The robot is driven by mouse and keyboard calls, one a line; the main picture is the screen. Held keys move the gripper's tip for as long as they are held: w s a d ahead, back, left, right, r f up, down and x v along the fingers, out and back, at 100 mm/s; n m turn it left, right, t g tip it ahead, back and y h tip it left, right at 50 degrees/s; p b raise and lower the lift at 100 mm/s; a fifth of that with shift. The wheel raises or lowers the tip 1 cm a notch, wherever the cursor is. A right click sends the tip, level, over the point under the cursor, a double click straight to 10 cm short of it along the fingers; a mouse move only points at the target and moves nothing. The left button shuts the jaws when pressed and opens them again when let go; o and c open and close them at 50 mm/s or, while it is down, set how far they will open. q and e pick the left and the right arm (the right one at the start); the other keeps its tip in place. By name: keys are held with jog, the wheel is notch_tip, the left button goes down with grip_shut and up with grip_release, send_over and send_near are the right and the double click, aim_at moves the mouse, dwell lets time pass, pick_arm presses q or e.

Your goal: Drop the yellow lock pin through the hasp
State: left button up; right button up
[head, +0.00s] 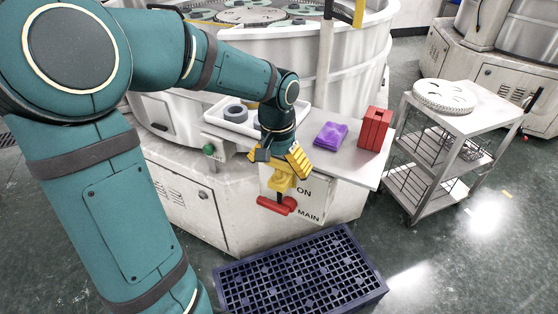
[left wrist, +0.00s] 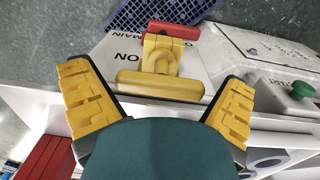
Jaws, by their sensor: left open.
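My left gripper (head: 282,165) is open above the switch panel at the front of the machine. In the left wrist view its two yellow-padded fingers (left wrist: 160,105) are spread wide, with a yellow rounded crossbar (left wrist: 160,85) between them, apart from both. The crossbar, which looks like the lock pin's head, adjoins a yellow block (left wrist: 158,52), apparently the hasp, beside a red switch handle (left wrist: 173,31). In the head view the yellow parts (head: 281,184) show just below the fingers, above the red handle (head: 277,205). I cannot tell how far the pin is through the hasp.
A shelf (head: 348,168) on the machine holds a purple cloth (head: 330,136) and red blocks (head: 375,129). A white tray (head: 212,114) with a dark ring sits left of the gripper. A blue grid crate (head: 220,289) lies on the floor below. A cart (head: 480,118) stands right.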

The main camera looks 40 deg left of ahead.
pick_arm(q)
notch_tip(320, 180, up, 12)
jog(key=shift+a, duration=0.2)
dwell(0.6)
